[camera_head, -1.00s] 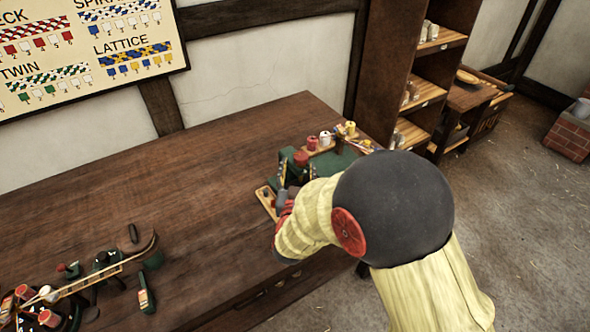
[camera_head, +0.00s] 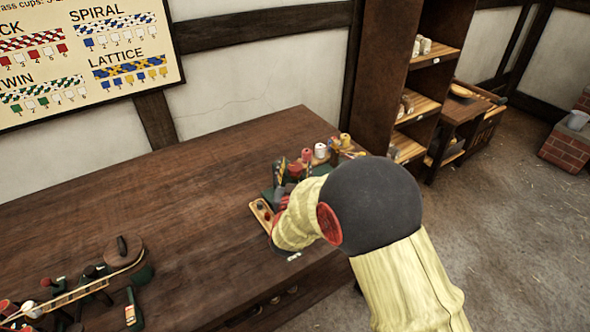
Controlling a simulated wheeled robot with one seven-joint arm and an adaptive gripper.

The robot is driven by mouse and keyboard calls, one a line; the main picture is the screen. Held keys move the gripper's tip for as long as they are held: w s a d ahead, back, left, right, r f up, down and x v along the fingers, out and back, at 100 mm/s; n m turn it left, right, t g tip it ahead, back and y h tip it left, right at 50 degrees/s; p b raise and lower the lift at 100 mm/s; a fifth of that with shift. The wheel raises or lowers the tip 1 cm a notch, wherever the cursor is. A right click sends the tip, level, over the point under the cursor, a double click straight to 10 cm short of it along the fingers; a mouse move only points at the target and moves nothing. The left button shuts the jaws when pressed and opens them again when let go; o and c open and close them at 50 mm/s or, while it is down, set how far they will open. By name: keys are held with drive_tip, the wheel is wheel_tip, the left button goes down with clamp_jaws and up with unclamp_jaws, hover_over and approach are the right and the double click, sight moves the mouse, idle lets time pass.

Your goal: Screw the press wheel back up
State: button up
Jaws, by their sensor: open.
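My gripper (camera_head: 283,182) is open over the right part of the bench, among the parts of a dark green device (camera_head: 310,171). My forearm hides much of the device. A red rounded piece (camera_head: 306,155) stands just behind my fingers. I cannot tell whether it is the press wheel, nor whether my fingers touch anything. A round brown disc with a dark upright handle (camera_head: 122,249) is at the left of the bench, far from my gripper.
A wooden strip with small pegs (camera_head: 262,214) lies in front of the device. Red, white and yellow spools (camera_head: 320,151) stand behind it. A green frame with a wooden bar (camera_head: 75,297) occupies the bench's left front. The bench middle (camera_head: 190,205) is clear. Shelves (camera_head: 428,60) stand at the back right.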

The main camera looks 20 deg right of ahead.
drive_tip(key=shift+c, duration=0.4)
drive_tip(key=c, duration=1)
